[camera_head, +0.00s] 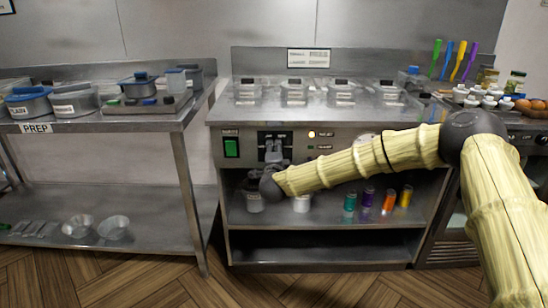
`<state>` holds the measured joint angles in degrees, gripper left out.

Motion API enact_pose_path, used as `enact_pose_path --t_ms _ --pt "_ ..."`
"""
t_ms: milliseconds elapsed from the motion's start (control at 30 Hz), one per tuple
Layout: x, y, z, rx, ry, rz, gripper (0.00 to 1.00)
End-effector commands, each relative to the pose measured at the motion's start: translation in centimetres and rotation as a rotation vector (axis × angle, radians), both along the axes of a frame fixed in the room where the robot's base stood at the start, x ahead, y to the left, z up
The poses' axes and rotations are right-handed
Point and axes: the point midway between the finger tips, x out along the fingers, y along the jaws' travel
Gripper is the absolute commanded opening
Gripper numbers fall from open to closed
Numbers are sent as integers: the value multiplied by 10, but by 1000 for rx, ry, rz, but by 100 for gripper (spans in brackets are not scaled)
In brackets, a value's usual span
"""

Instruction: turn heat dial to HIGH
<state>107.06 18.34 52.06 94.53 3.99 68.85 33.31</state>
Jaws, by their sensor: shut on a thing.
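The fryer's front panel (340,130) faces me, with a dark control plate (262,138) left of its middle. My gripper (273,150) is at this dark plate, its fingers closed on the heat dial there. The dial is mostly hidden by the fingers, and its pointer and the HIGH mark cannot be read. My arm reaches in from the right, across the lower panel.
A round white gauge (368,137) is partly behind my arm. Several coloured bottles stand on the shelf below. A prep table (187,115) stands left.

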Motion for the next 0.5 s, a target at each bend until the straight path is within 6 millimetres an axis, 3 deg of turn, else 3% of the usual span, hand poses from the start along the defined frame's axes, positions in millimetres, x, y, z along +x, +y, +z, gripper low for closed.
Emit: enact_pose_path --t_ms 500 --pt "1 -3 -4 491 1 -4 18"
